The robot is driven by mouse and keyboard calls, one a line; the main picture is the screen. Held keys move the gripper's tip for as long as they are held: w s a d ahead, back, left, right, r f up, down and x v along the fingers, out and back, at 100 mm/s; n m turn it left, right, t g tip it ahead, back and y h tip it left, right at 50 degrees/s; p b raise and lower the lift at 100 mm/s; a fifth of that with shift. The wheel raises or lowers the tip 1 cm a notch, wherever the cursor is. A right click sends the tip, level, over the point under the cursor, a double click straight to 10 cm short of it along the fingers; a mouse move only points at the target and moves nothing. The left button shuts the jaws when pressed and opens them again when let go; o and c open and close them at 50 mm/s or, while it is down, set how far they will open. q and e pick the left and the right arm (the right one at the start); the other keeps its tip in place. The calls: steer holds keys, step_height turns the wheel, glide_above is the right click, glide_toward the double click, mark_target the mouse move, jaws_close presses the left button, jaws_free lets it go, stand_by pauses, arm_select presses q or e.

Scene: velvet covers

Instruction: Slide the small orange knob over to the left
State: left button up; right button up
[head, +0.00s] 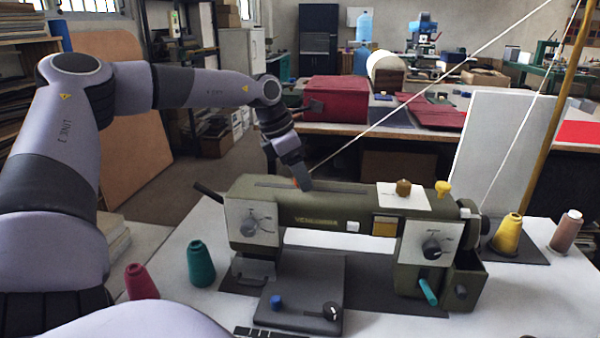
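An olive-green sewing machine (352,211) stands on the white table, with a dark slot along the top of its arm. A small bit of the orange knob (296,182) shows at that slot, left of the middle of the machine's top. My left gripper (303,184) points down right at the knob and hides most of it. The fingertips are at the knob, but I cannot tell whether they are closed on it or only touching its side. My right gripper is not in view.
A teal spool (201,264) and a red spool (141,282) stand left of the machine. A yellow spool (507,234) and a brown spool (566,231) stand at right. A white thread runs diagonally up from near my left gripper. A yellow knob (442,188) sits on the machine's right top.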

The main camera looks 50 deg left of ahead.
arm_select(q)
steer(key=v, duration=0.7)
steer(key=shift+b, duration=0.35)
